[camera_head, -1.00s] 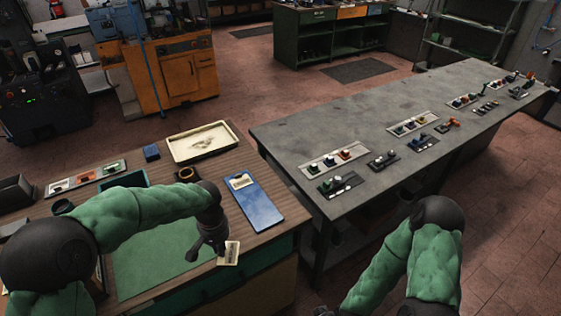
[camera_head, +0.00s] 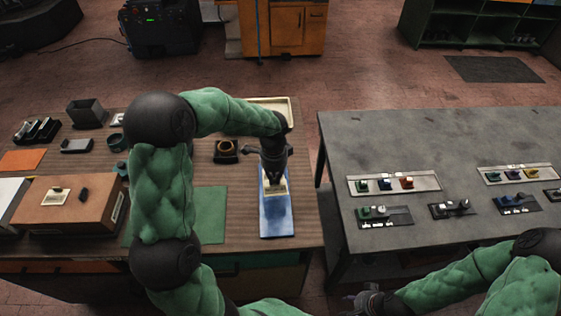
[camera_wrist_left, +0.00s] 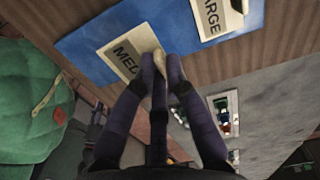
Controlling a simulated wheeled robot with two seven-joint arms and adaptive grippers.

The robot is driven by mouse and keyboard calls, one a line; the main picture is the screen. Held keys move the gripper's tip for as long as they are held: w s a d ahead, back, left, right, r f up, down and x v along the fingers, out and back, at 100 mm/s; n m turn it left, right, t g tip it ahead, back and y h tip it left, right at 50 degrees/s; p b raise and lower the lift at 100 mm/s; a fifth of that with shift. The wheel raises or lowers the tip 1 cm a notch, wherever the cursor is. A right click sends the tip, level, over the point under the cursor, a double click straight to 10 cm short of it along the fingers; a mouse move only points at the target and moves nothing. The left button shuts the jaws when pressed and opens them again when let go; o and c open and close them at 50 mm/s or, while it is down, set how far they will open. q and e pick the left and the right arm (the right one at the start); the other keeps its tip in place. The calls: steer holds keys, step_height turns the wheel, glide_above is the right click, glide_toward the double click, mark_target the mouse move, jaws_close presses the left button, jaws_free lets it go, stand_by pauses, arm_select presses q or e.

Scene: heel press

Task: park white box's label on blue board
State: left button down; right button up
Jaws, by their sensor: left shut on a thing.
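The blue board (camera_head: 277,220) lies on the wooden table near its right edge. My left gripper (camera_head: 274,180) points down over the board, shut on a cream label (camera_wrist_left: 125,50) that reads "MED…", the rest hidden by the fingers. In the left wrist view, the fingertips (camera_wrist_left: 160,62) pinch this label's edge over the blue board; I cannot tell whether it touches the board. A second label (camera_wrist_left: 212,16), reading "…ARGE", lies beside it on the board. A white box (camera_head: 10,200) is partly cut off at the left edge. My right gripper (camera_head: 368,302) is low, apart from both tables; its fingers are unclear.
A brown box (camera_head: 75,205) with a small label on top stands at the left. A green mat (camera_head: 210,215) lies left of the board, and a cream tray (camera_head: 285,103) is behind the arm. A grey table (camera_head: 400,140) with several small parts stands across a gap at right.

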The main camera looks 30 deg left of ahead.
arm_select(q)
steer(key=shift+w+a, duration=0.25)
steer(key=shift+s+f+m+b, duration=0.1)
steer(key=shift+f+m+b, duration=0.15)
steer(key=shift+m+b, duration=0.05)
step_height(320, 180, down, 4)
steer(key=b, duration=0.3)
steer(key=shift+r, duration=0.15)
steer(key=shift+f+b, duration=0.5)
steer(key=shift+f, duration=0.4)
arm_select(e)
steer(key=f, duration=0.4)
steer(key=shift+w+f, duration=0.2)
steer(key=shift+w, duration=0.05)
arm_select(q)
steer(key=shift+f, duration=0.4)
arm_select(e)
steer(key=shift+f, duration=0.15)
arm_select(q)
steer(key=shift+s+f, duration=0.1)
steer(key=shift+f, duration=0.05)
steer(key=c, duration=1.2)
jaws_free()
steer(key=shift+o, duration=0.2)
